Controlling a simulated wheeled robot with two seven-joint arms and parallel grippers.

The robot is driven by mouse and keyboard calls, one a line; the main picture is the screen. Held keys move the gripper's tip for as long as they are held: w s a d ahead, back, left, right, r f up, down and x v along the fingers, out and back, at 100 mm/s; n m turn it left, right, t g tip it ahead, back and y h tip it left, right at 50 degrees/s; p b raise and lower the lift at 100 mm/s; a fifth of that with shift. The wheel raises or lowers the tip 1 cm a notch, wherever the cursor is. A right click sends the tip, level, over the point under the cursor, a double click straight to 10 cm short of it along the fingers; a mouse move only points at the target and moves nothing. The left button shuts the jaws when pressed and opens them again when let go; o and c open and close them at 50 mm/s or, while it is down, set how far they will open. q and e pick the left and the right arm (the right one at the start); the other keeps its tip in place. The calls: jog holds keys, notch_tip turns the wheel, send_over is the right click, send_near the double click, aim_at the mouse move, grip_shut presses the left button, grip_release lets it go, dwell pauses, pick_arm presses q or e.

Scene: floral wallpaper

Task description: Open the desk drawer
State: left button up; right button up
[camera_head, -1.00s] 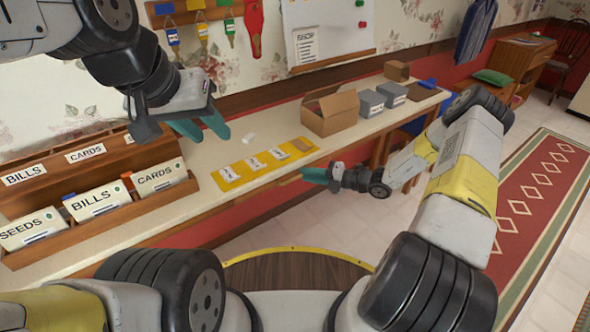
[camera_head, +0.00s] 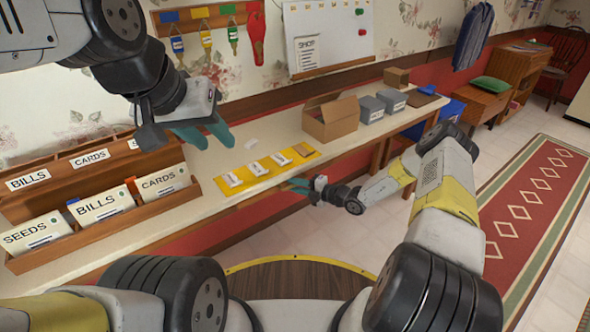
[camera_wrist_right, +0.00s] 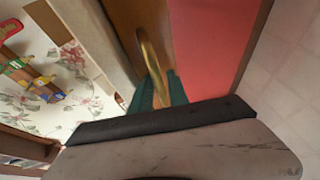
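The desk drawer (camera_wrist_right: 128,22) has a wooden front and a curved brass handle (camera_wrist_right: 150,55) in the right wrist view. The drawer looks closed under the desk top. My right gripper (camera_head: 297,185) is at the desk's front edge in the head view. In the right wrist view its teal fingers (camera_wrist_right: 160,90) lie on both sides of the handle, and they look apart, not clamped. In the head view the right gripper hides most of the drawer front.
The long desk (camera_head: 262,130) carries a letter organizer (camera_head: 180,198) at left, a yellow mat (camera_head: 232,190) with several slips, and an open cardboard box (camera_head: 330,118). Grey bins (camera_head: 372,108) stand farther right. Open floor (camera_head: 480,135) and a red rug (camera_head: 530,200) lie at right.

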grip_shut()
dwell(1.4)
